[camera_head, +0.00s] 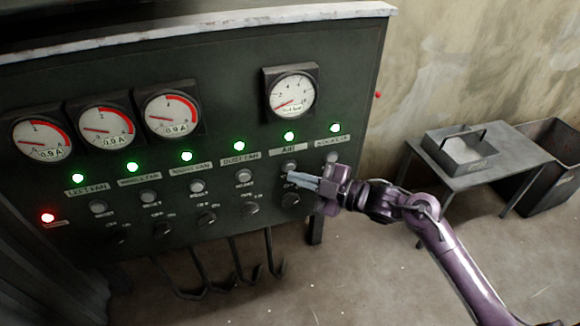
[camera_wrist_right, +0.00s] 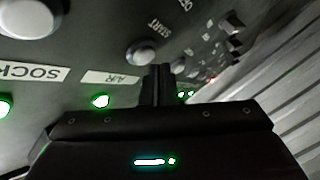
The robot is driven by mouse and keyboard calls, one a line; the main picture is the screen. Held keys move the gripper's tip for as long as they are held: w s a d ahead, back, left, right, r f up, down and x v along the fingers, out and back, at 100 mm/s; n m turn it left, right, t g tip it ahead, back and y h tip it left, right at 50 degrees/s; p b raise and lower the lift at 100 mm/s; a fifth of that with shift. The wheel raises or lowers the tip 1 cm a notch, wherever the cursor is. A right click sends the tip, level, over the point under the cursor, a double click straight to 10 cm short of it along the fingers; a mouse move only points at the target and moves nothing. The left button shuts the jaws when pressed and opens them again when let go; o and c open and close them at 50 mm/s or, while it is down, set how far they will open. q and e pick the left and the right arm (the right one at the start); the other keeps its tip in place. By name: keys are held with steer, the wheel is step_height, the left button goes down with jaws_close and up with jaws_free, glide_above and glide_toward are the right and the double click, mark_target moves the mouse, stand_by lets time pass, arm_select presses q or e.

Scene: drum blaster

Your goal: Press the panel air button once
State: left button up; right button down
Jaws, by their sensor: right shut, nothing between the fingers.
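The dark control panel (camera_head: 240,100) fills the left and middle of the head view. The AIR label (camera_head: 287,149) sits under a lit green lamp (camera_head: 289,136), and the round grey air button (camera_head: 289,165) is just below the label. In the wrist view the air button (camera_wrist_right: 141,52) shows beside the word START, with the AIR label (camera_wrist_right: 110,78) nearby. My right gripper (camera_head: 291,177) is shut and empty, its fingertips just below the air button in the head view. The fingertips (camera_wrist_right: 158,72) appear close beside the button; I cannot tell whether they touch it. My left gripper is not in view.
Dark knobs (camera_head: 207,217) and more reset buttons (camera_head: 198,186) line the panel. Several round gauges (camera_head: 171,112) sit above. A red lamp (camera_head: 47,217) glows at left. A metal table (camera_head: 470,170) with a tray stands at right, beside a bin (camera_head: 550,150).

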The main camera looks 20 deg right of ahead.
steer(key=shift+s, duration=0.25)
steer(key=s+p, duration=0.2)
steer(key=s, duration=0.3)
steer(key=shift+d, duration=0.1)
stand_by(0.3)
stand_by(0.6)
